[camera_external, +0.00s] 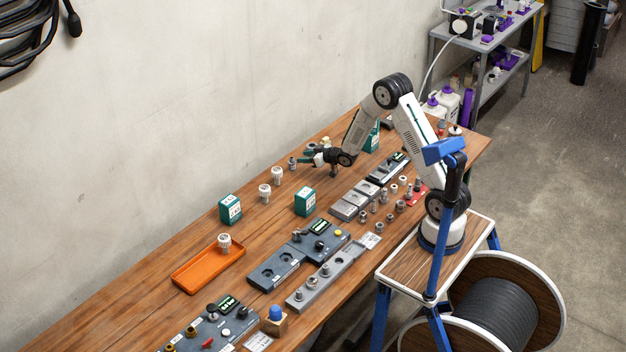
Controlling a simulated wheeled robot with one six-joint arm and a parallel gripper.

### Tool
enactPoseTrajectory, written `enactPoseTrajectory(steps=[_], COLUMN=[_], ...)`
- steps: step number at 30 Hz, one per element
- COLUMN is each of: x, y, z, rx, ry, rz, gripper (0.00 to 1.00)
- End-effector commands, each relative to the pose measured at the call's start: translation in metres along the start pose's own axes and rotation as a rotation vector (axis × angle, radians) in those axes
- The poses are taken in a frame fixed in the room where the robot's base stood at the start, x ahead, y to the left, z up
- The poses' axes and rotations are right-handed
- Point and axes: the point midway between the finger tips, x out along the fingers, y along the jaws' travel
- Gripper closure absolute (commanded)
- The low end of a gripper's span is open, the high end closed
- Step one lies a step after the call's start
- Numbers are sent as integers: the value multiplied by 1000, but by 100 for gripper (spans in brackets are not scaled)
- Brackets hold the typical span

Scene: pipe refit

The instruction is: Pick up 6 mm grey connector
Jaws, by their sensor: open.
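White-topped fittings (264,193) and green-white boxes (230,208) stand left of my arm. An orange tray (190,275) holds one white fitting (224,241). Grey fixture blocks (277,268) line the front side. Bare wood (160,268) lies along the wall side.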

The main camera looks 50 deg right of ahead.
Motion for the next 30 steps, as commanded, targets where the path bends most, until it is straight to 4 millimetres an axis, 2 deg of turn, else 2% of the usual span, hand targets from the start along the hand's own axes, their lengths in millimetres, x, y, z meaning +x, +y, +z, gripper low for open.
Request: enactPoseTrajectory(steps=[3,11,21,29,30], x=[8,35,80,84,84], y=[0,0,5,6,6], z=[7,7,9,8,8], rx=[5,4,5,5,5], ry=[22,28,25,26,26], rz=[-13,-15,-15,-14,-14], gripper=[57,57,57,57,60])
